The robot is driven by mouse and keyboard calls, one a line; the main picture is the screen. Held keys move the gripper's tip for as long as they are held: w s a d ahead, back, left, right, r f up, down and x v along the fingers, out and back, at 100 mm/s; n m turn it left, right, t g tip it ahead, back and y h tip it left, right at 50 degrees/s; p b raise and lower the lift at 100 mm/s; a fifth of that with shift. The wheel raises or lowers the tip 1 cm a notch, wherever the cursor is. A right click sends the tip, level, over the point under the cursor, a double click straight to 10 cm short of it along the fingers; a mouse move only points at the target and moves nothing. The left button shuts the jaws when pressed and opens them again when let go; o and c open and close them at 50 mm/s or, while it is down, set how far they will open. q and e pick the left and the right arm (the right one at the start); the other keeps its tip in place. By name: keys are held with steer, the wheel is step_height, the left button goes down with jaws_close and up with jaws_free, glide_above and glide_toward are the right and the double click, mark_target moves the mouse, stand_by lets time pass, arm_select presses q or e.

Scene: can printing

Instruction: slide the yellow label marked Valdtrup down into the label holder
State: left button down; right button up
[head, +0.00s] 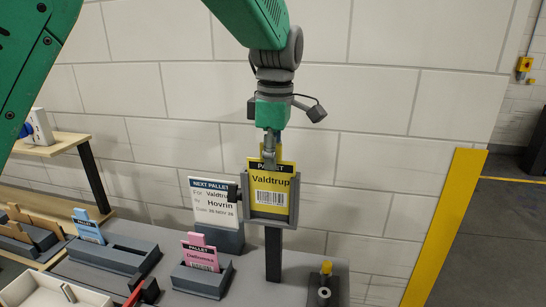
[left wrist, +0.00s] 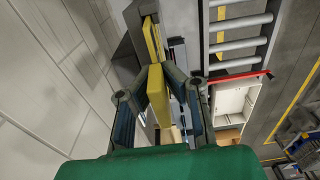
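The yellow Valdtrup label (head: 270,182) is upright in front of the wall, its printed face and barcode showing. It sits between the side rails of the grey label holder (head: 272,213), which stands on a dark post. The lower edge of the label is hidden behind the holder's front lip, so I cannot tell whether it touches the bottom. My left gripper (head: 269,160) points down from above and is shut on the label's top tab. In the left wrist view the yellow label (left wrist: 157,90) shows between the fingers. My right gripper is not in view.
A white "Next pallet" card (head: 213,205) stands just left of the holder. A pink label (head: 200,252) and a blue label (head: 88,227) stand in dark trays at the left. A grey block with a ring and yellow-topped piece (head: 325,285) is at the lower right.

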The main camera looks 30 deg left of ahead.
arm_select(q)
steer(key=shift+f, duration=0.75)
steer(key=c, duration=1.6)
jaws_free()
steer(key=shift+c, duration=0.2)
steer(key=shift+r, duration=0.1)
steer(key=shift+r, duration=0.35)
steer(key=r, duration=1.1)
steer(key=shift+d, duration=0.35)
